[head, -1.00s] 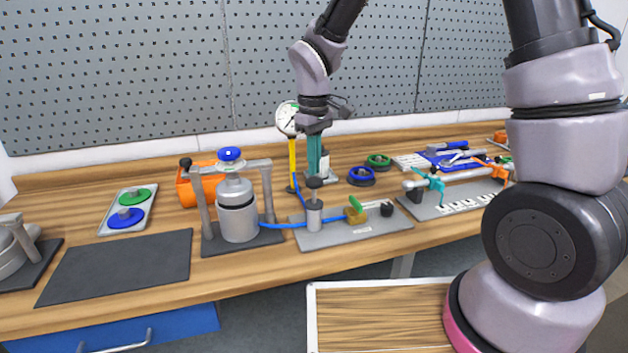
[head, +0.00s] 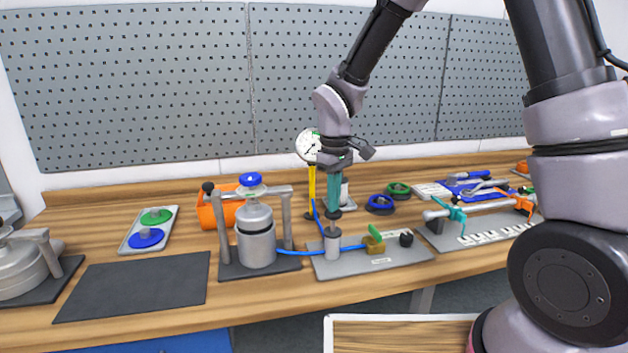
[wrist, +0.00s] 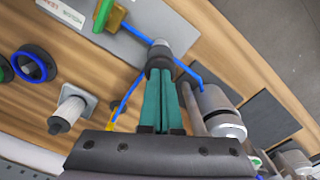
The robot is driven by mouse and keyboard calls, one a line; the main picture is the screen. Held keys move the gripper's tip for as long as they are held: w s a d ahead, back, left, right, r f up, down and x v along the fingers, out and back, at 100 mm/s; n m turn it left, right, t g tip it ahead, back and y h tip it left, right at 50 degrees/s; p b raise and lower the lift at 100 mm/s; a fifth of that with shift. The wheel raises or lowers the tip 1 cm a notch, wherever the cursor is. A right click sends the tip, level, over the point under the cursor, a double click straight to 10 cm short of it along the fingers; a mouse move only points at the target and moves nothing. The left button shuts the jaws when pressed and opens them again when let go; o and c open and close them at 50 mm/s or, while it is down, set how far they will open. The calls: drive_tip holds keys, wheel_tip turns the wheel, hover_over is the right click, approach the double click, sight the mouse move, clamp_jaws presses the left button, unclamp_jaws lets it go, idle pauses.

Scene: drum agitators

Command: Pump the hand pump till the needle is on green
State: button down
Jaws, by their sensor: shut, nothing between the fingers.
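The hand pump (head: 331,245) is a small upright grey cylinder with a dark knob (head: 333,214) on a short rod, fixed to a grey plate (head: 390,259). My gripper (head: 333,208) points down with its teal fingers together and empty, the tips at the top of the knob. In the wrist view the fingertips (wrist: 160,78) meet the dark knob (wrist: 160,57), seemingly touching it. The round white gauge (head: 308,146) stands behind on a yellow post, partly hidden by my wrist. A little green shows on its dial; the needle's exact reading is too small to tell.
Left of the pump stands a silver canister (head: 256,240) in a frame with a blue knob, joined by a blue hose. A green-handled valve (head: 375,240) is on the pump's right. Blue and green rings (head: 380,204) lie behind. A dark mat (head: 135,285) lies left.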

drive_tip(key=shift+f, duration=1.65)
drive_tip(key=shift+r, duration=2.85)
idle(1.4)
idle(0.4)
idle(1.9)
